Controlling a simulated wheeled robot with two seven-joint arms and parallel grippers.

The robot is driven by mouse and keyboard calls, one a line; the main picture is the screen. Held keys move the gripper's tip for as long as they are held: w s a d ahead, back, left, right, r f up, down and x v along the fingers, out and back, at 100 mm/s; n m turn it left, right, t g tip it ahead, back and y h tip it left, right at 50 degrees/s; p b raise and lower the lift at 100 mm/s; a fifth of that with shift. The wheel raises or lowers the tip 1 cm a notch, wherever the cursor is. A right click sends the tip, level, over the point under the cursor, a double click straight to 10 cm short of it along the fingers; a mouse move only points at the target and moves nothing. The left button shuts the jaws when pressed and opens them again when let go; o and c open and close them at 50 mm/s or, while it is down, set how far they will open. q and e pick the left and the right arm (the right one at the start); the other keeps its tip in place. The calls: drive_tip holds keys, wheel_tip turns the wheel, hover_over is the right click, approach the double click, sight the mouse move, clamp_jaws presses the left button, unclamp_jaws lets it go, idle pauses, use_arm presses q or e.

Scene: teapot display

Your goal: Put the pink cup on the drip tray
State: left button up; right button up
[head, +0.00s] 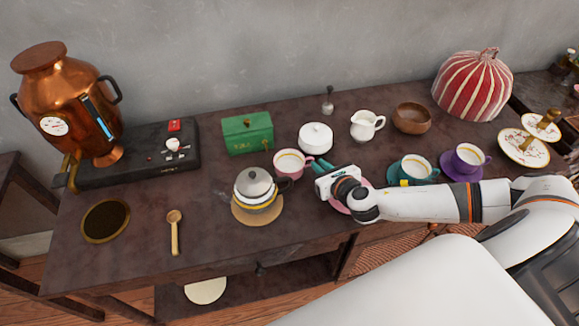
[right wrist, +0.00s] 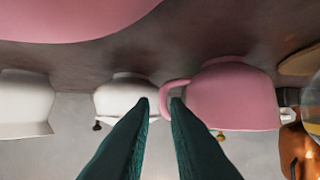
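The pink cup (head: 291,164) stands on the table right of the teapot, with its handle toward my right gripper (head: 317,165). In the right wrist view the pink cup (right wrist: 235,95) is on the right. The green fingers of my right gripper (right wrist: 164,103) are apart there, with the cup's handle at their tips. I cannot tell whether they touch it. The drip tray (head: 105,221), a dark round with a brass rim, lies empty at the table's left front. My left gripper is not in view.
A teapot (head: 256,190) stands on a round mat between the cup and the drip tray. A wooden spoon (head: 174,232) lies beside the tray. A green box (head: 247,132) and a white sugar bowl (head: 315,138) stand behind. A copper urn (head: 64,105) is at left.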

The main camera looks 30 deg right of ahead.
sight(313, 159)
drive_tip(key=x, duration=0.4)
drive_tip(key=shift+w+a, duration=0.1)
drive_tip(key=shift+w, duration=0.1)
clamp_jaws()
drive_tip(key=shift+r, duration=0.1)
